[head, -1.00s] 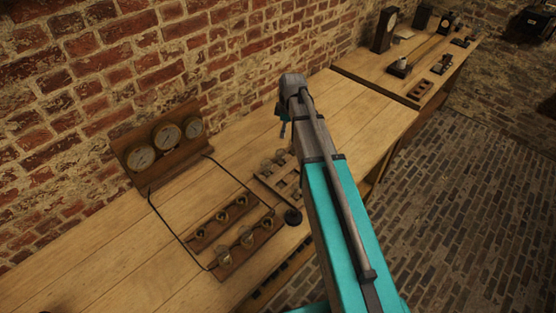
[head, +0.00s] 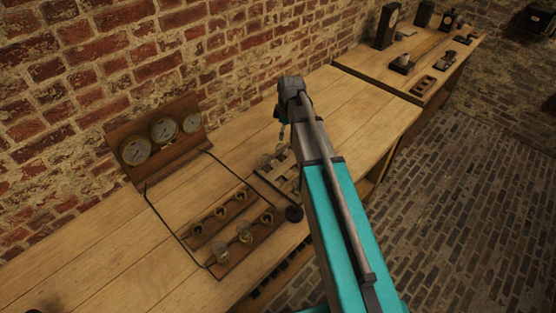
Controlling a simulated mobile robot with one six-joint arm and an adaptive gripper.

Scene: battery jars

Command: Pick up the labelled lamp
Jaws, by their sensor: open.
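A wooden rack (head: 264,185) with several square holes lies on the bench right of the socket board. Small glass lamps (head: 266,160) stand at its back edge, partly hidden by my arm. Two more glass lamps sit on the front row of the socket board, one in the middle (head: 245,233) and one at the left (head: 220,251). No label is readable, so I cannot tell which lamp is the labelled one. My gripper (head: 283,137) hangs from the arm's end, behind and above the rack. It is open, small in view and partly hidden; nothing shows in it.
A socket board (head: 232,262) is wired to a wooden panel with three gauges (head: 135,152) by the brick wall. A round black knob (head: 294,213) stands by the rack. A second bench (head: 400,84) holds several instruments.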

